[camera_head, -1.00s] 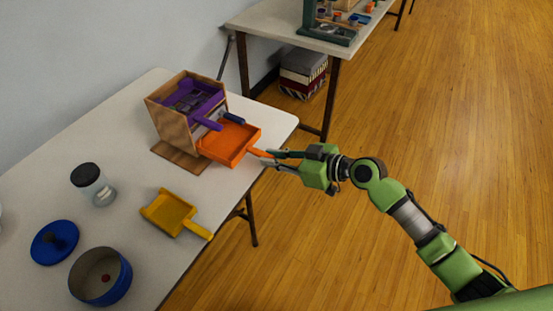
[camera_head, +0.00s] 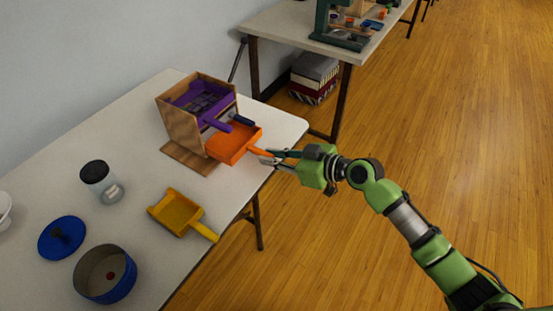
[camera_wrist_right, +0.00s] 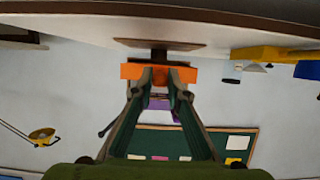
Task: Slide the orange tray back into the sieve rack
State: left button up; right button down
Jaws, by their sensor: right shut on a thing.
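The orange tray (camera_head: 230,146) sits part way out of the front of the wooden sieve rack (camera_head: 182,127), its handle pointing right. My right gripper (camera_head: 268,156) is shut on the end of that handle. In the right wrist view the fingertips (camera_wrist_right: 160,77) close on the handle, with the orange tray (camera_wrist_right: 132,72) behind them. A purple tray (camera_head: 200,98) is in the upper part of the rack. A dark blue handle (camera_head: 241,120) shows between the purple and orange trays. The orange tray's inner end is hidden by the rack. My left gripper is not in view.
On the white table (camera_head: 135,135) are a yellow tray (camera_head: 177,212), a dark-lidded jar (camera_head: 101,181), a blue lid (camera_head: 62,237) and a round blue tin (camera_head: 106,274). A second table (camera_head: 290,31) stands behind. The floor to the right is clear.

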aim_at(247, 145)
jog(key=shift+w+a, duration=0.15)
jog(key=shift+a, duration=0.1)
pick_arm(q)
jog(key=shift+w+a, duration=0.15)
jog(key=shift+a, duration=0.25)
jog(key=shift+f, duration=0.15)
pick_arm(e)
jog(key=shift+w+a, duration=0.1)
pick_arm(q)
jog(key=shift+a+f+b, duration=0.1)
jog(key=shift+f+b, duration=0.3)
jog(key=shift+b, duration=0.1)
pick_arm(e)
jog(key=shift+w+a, duration=0.5)
jog(key=shift+a, duration=0.15)
jog(key=shift+w+a, duration=0.45)
jog(key=shift+a, duration=0.2)
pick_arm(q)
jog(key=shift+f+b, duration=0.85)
pick_arm(e)
jog(key=shift+w+a, duration=0.7)
jog(key=shift+a, duration=0.3)
jog(key=shift+w+a, duration=0.7)
jog(key=shift+a, duration=0.25)
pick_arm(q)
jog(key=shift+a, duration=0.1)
